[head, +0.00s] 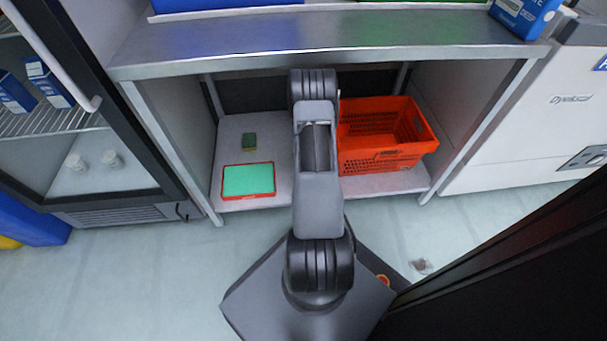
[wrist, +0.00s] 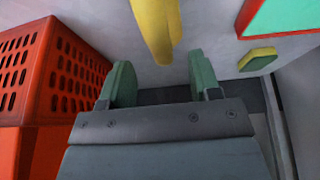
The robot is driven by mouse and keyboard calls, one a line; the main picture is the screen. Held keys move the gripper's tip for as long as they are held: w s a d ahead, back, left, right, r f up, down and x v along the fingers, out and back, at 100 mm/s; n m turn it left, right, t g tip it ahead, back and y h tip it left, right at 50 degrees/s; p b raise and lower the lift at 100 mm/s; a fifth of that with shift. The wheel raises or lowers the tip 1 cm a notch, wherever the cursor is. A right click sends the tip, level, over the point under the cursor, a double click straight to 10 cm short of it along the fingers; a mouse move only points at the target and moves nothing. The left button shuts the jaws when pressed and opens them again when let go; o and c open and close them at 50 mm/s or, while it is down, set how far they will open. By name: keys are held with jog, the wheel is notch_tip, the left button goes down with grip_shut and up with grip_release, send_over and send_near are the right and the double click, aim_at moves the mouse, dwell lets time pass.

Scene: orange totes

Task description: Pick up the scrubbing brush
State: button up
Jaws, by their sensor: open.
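A long yellow thing, which looks like the scrubbing brush (wrist: 156,25), lies at the top middle of the wrist view. It is cut off by the upper frame edge, so only one rounded end shows. My gripper (wrist: 160,68) is open, with its two green fingers apart. The yellow end reaches towards the gap between the fingertips, and no contact shows. I cannot tell the height between them. In the head view my arm covers the gripper and the brush.
An orange tote (head: 385,158) stands right of my arm on the lower shelf (head: 230,135), close to the gripper. To the left lie a green-topped, red-edged box (head: 248,181) and a small green-and-yellow sponge (wrist: 257,60). A steel counter (head: 330,38) overhangs the shelf.

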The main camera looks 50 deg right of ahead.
jog(key=b+x, duration=0.2)
jog(key=x, duration=0.3)
jog(key=shift+s+a+b, duration=0.1)
jog(key=shift+b, duration=0.3)
jog(key=shift+f, duration=0.3)
jog(key=shift+r, duration=0.1)
jog(key=c, duration=1.1)
